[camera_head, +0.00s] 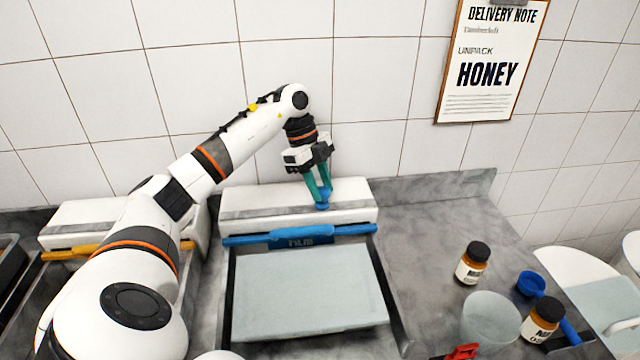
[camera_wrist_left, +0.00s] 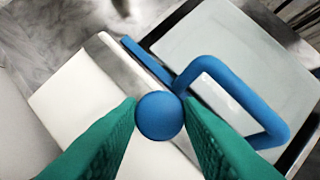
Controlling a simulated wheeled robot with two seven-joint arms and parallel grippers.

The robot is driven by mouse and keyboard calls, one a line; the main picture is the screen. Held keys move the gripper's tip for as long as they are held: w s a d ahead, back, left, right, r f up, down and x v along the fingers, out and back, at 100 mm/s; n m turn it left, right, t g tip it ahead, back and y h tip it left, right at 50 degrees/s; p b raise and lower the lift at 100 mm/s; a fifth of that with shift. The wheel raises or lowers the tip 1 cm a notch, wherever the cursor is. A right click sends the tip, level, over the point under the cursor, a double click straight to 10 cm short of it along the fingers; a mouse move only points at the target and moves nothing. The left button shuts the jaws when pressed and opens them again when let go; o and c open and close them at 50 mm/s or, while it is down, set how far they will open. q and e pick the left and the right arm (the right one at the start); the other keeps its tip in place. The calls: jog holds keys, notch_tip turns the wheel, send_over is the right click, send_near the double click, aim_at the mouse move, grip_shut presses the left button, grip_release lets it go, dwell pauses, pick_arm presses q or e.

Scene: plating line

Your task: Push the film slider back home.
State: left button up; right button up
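The film slider (camera_head: 322,205) shows as a small blue knob on top of the white film box (camera_head: 350,190), right of the box's middle. In the left wrist view its round blue head (camera_wrist_left: 159,115) sits between the green fingertips. My left gripper (camera_head: 319,190) reaches down onto it from above, with one finger on each side, seemingly touching. A grey strip (camera_head: 260,212) runs along the box near the knob. My right gripper does not show in either view.
A blue bar with a looped handle (camera_wrist_left: 245,95) lies along the box's front, before a covered tray (camera_head: 310,290). A similar box with an orange bar (camera_head: 75,252) stands left. Right are two jars (camera_head: 472,262), a clear cup (camera_head: 490,318) and a blue scoop (camera_head: 531,284).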

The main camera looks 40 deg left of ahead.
pick_arm(q)
grip_shut()
jog(key=shift+w+d+r+p, duration=0.2)
jog(key=shift+w+d+p, duration=0.35)
jog(key=shift+w+p, duration=0.1)
jog(key=shift+w+d+r+p, duration=0.2)
jog(key=shift+w+d+p, duration=0.3)
jog(key=shift+w+d, duration=0.1)
jog(key=w+d, duration=0.1)
jog(key=w+d+p, duration=0.1)
jog(key=w, duration=0.1)
jog(key=w+d, duration=0.1)
jog(key=w, duration=0.1)
jog(key=shift+d+f, duration=0.3)
jog(key=shift+s, duration=0.1)
jog(key=shift+o, duration=0.4)
grip_release()
jog(key=o, duration=0.4)
jog(key=shift+w+d+f, duration=0.1)
jog(key=shift+w, duration=0.1)
jog(key=shift+o, duration=0.2)
